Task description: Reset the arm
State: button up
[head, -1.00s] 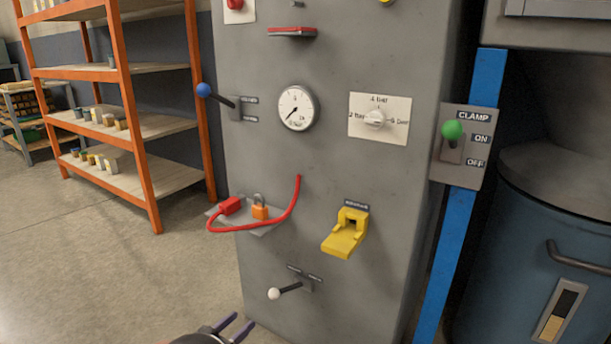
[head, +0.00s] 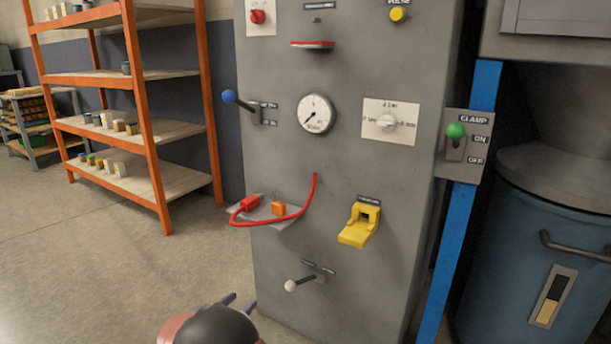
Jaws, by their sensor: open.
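My gripper (head: 240,303) shows at the bottom of the head view, low in front of the grey cabinet's lower left edge. Its two dark purple fingertips are apart, and nothing shows between them. My dark rounded wrist hides most of the gripper. It is below and left of the white-knobbed lever (head: 291,285) and apart from it in the picture.
The grey cabinet (head: 340,170) carries a blue-knobbed lever (head: 229,96), a gauge (head: 316,115), a yellow hinged piece (head: 360,225) and a small shelf with a red cable (head: 268,223). A green-knobbed clamp switch (head: 456,131) and blue drum (head: 520,250) stand right. Floor (head: 110,270) is clear at left.

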jog(key=w+d+r+n+y+p, duration=0.1)
jog(key=w+d+r+y, duration=0.15)
jog(key=r, duration=0.45)
jog(key=w+d+r+y+p, duration=0.1)
jog(key=d+r+y, duration=0.15)
jog(key=r, duration=0.35)
jog(key=w+d+r+n+y+p, duration=0.1)
jog(key=d+r+y, duration=0.15)
jog(key=r, duration=0.45)
jog(key=s+d+r+n+g+y+p, duration=0.1)
jog(key=s+d+r+y+p, duration=0.1)
jog(key=s+d+r+y, duration=0.3)
jog(key=s+d+r+n+g+h+p, duration=0.1)
jog(key=s+d+r+g, duration=0.15)
jog(key=s+d, duration=0.35)
jog(key=s+d+r+n+g+p, duration=0.15)
jog(key=s+d+r, duration=0.25)
jog(key=s, duration=0.4)
jog(key=s+d+f+g+h+p, duration=0.1)
jog(key=s+d+g+h, duration=0.1)
jog(key=s+d, duration=0.3)
jog(key=s+d+f+g+h+p, duration=0.1)
jog(key=s+d, duration=0.4)
jog(key=s, duration=0.7)
jog(key=shift+s+f+m+g+h, duration=0.2)
jog(key=shift+f+m+g+h, duration=0.25)
jog(key=shift+f+g, duration=0.15)
jog(key=shift+o, duration=0.3)
jog(key=shift+w, duration=0.1)
